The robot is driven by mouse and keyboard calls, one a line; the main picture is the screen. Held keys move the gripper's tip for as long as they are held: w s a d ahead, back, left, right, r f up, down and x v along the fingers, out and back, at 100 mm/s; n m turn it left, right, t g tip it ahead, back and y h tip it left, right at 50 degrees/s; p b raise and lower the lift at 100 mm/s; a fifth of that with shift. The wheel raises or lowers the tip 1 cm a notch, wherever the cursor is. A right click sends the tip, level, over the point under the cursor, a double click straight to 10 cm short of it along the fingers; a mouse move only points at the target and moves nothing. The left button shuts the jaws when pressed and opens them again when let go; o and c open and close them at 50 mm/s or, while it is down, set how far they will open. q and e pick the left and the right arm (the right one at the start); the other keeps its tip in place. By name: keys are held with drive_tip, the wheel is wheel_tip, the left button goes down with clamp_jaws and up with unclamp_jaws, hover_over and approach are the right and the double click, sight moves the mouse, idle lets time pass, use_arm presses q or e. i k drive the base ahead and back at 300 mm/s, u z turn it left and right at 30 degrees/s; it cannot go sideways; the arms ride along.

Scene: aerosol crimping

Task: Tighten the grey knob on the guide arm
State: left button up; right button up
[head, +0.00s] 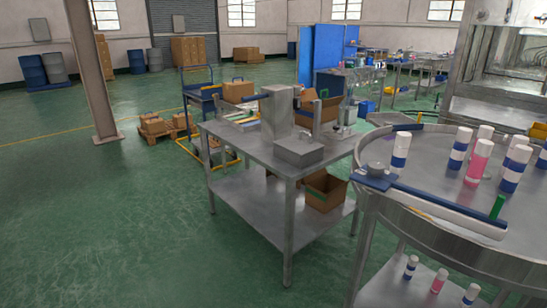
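A round grey knob (376,168) sits on a blue block at the left end of the guide arm (452,212). The guide arm is a long pale bar with a blue strip, lying along the near left rim of the round metal table (436,150). I cannot tell how tight the knob is. Neither of my grippers shows in the head view, and nothing is touching the knob.
Several white-and-blue cans (400,152) and a pink can (478,162) stand on the round table, close to the guide arm. A green upright piece (497,207) is at its right end. A steel bench (250,150) stands to the left. Green floor is clear at left.

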sight(376, 169)
drive_tip(key=u, duration=0.65)
drive_tip(key=i, duration=0.7)
drive_tip(key=z, duration=1.4)
